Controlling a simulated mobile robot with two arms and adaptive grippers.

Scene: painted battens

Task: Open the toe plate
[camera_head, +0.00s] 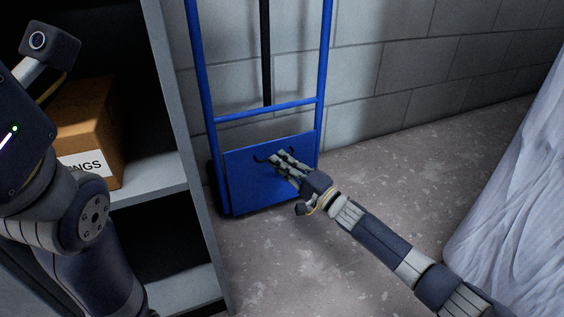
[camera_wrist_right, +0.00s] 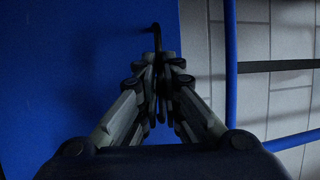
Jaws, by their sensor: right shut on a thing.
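The blue toe plate (camera_head: 248,190) of a blue hand truck (camera_head: 203,70) stands folded up, about upright, against the truck's lower frame. It also fills the left of the right wrist view (camera_wrist_right: 60,60). A thin black handle (camera_wrist_right: 157,35) sticks out from the plate. My right gripper (camera_head: 280,160) is at the upper middle of the plate. Its fingers (camera_wrist_right: 158,72) are shut on the handle and hide most of it. My left arm shows at the left edge, but its fingers are out of view.
A grey shelf unit (camera_head: 172,100) stands close on the left with a cardboard box (camera_head: 92,125) on its shelf. A grey block wall (camera_head: 400,85) is behind the truck. Pale draped sheeting (camera_head: 515,200) stands at the right. The concrete floor (camera_head: 270,260) before the plate is clear.

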